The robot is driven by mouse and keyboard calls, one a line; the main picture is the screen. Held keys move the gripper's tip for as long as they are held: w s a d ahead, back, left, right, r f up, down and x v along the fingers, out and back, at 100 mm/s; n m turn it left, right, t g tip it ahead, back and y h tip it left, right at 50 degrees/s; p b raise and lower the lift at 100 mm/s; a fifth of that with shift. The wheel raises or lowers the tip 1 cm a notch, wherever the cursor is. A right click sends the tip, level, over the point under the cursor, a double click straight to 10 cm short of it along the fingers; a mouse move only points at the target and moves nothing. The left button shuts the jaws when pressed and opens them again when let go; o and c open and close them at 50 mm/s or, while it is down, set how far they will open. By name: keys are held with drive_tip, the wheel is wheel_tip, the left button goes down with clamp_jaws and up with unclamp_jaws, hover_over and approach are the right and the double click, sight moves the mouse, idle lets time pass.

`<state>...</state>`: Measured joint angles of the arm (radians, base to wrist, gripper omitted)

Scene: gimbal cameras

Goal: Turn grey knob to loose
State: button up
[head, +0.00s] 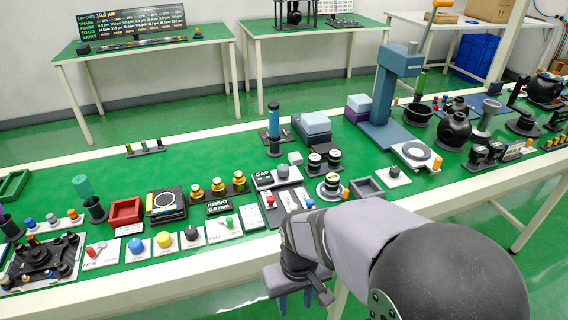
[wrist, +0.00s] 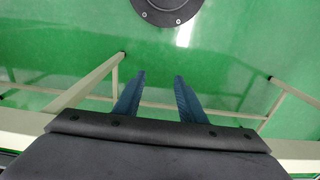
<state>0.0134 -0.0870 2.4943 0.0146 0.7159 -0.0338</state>
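A grey round knob (head: 283,171) stands on the unit marked GAP (head: 264,179), near the middle of the bench. Another grey knob (head: 394,171) sits on a white plate to the right. The word loose is not legible at either, so I cannot tell which one the task names or how it is set. My gripper (head: 295,302) is in front of the bench's front edge, pointing down, away from both knobs. In the wrist view its two blue fingers (wrist: 160,78) are apart with nothing between them; only floor and table legs show beyond.
The bench (head: 232,255) is crowded. Near my gripper are a plate with a green switch (head: 227,223), a panel with red and blue switches (head: 290,201), a black knob (head: 191,233) and an open grey tray (head: 366,188). A tall blue press (head: 385,95) stands behind.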

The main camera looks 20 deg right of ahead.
sight(284, 167)
drive_tip(key=shift+n+t+y, duration=0.4)
drive_tip(key=shift+t, duration=0.5)
drive_tip(key=w+d+r+p, duration=0.1)
drive_tip(key=w+r+p, duration=0.2)
drive_tip(key=w, duration=0.3)
drive_tip(key=w+d+r+p, duration=0.1)
drive_tip(key=w+r+p, duration=0.2)
drive_tip(key=w, duration=0.3)
drive_tip(key=w+d+r+p, duration=0.1)
drive_tip(key=w+r+p, duration=0.2)
drive_tip(key=w, duration=0.4)
drive_tip(key=shift+d+r, duration=0.25)
drive_tip(key=shift+r, duration=0.5)
drive_tip(key=w+d+r+n+t+p, duration=0.15)
drive_tip(key=w+d+p, duration=0.25)
drive_tip(key=w, duration=0.4)
drive_tip(key=w+d+r+t+p, duration=0.1)
drive_tip(key=w+d+r+p, duration=0.2)
drive_tip(key=w, duration=0.4)
drive_tip(key=shift+p+x, duration=1.25)
drive_tip(key=shift+x, duration=2.4)
drive_tip(key=shift+w, duration=0.15)
drive_tip(key=c, duration=0.8)
